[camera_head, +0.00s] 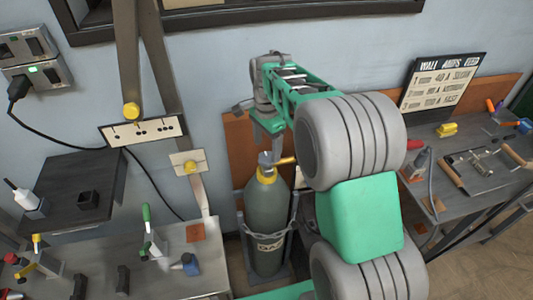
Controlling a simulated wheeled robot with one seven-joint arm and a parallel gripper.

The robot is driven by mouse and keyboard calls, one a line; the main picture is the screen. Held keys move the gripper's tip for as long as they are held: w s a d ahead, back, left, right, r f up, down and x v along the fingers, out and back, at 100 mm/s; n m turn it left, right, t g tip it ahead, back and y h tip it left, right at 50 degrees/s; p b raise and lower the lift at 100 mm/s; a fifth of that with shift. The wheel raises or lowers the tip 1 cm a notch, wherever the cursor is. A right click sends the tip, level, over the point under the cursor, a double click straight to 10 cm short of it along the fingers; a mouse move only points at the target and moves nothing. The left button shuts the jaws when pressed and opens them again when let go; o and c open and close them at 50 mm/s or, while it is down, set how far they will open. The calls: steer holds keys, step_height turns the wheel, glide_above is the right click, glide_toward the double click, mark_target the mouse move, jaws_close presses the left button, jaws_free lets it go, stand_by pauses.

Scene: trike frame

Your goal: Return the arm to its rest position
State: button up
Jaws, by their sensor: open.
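My arm, teal and grey with ribbed joints, fills the middle and right of the head view. It reaches toward the back wall, and its far end bends down. My gripper (268,155) is at that end, just above or against the top of a grey-green gas cylinder (268,215). It is small in the picture and seems open with nothing held. I cannot tell whether it touches the cylinder's valve. The arm hides part of the wall and floor to the right of the cylinder.
The cylinder stands upright in a grey holder (266,270) between two benches. The left bench (110,262) carries clamps and tools. The right bench (440,188) carries tools and a sign (442,82). Wall sockets (35,55) with a cable are at upper left.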

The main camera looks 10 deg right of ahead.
step_height(320, 180, up, 4)
steer(key=shift+r, duration=0.15)
stand_by(0.3)
steer(key=s+n+t, duration=0.3)
steer(key=s+n, duration=1)
steer(key=s, duration=0.7)
steer(key=shift+s+a+f+n+t, duration=0.2)
steer(key=shift+f+n+t, duration=0.1)
steer(key=shift+f+n, duration=0.1)
